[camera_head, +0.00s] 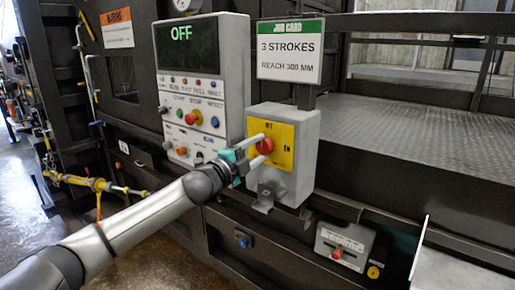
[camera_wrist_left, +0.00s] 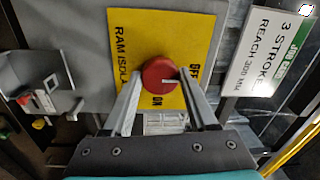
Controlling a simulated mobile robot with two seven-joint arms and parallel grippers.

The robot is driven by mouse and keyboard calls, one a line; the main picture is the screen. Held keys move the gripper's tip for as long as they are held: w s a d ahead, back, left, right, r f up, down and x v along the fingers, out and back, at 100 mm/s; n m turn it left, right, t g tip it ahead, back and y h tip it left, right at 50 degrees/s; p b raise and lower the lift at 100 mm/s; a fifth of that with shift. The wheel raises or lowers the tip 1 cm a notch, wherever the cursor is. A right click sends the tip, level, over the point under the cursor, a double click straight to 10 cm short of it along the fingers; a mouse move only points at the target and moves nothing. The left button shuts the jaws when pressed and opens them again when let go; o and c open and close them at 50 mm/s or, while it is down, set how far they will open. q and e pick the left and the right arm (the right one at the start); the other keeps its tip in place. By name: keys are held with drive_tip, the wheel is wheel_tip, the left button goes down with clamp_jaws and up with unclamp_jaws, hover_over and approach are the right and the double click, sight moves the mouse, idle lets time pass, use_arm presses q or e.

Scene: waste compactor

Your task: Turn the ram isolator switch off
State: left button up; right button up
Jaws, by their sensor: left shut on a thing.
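The ram isolator switch is a red round knob (camera_head: 265,146) on a yellow plate (camera_head: 285,158), fixed to the front of a grey box (camera_head: 299,122). My left gripper (camera_head: 259,152) reaches it from the lower left and is shut on the knob. In the left wrist view the red knob (camera_wrist_left: 158,72) sits between the two fingers of the left gripper (camera_wrist_left: 162,82). My right gripper is not in view.
A job card (camera_head: 290,50) reading 3 strokes stands above the box. A small grey unit with a red knob (camera_head: 337,254) is below right. A metal deck (camera_head: 430,135) lies behind.

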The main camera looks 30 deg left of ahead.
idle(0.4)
use_arm(q)
drive_tip(key=o, duration=1.4)
drive_tip(key=shift+c, duration=0.2)
drive_tip(key=shift+s+a+f+b, duration=0.15)
drive_tip(key=shift+s+b, duration=0.15)
drive_tip(key=shift+s, duration=0.6)
drive_tip(key=shift+s+f+b, duration=0.15)
drive_tip(key=shift+s+b, duration=0.1)
drive_tip(key=shift+s, duration=0.65)
drive_tip(key=b, duration=0.1)
approach(261, 149)
drive_tip(key=s, duration=0.2)
drive_tip(key=shift+s+a, duration=0.15)
drive_tip(key=shift+s, duration=1.05)
drive_tip(key=shift+s+a, duration=0.2)
drive_tip(key=shift+s, duration=0.95)
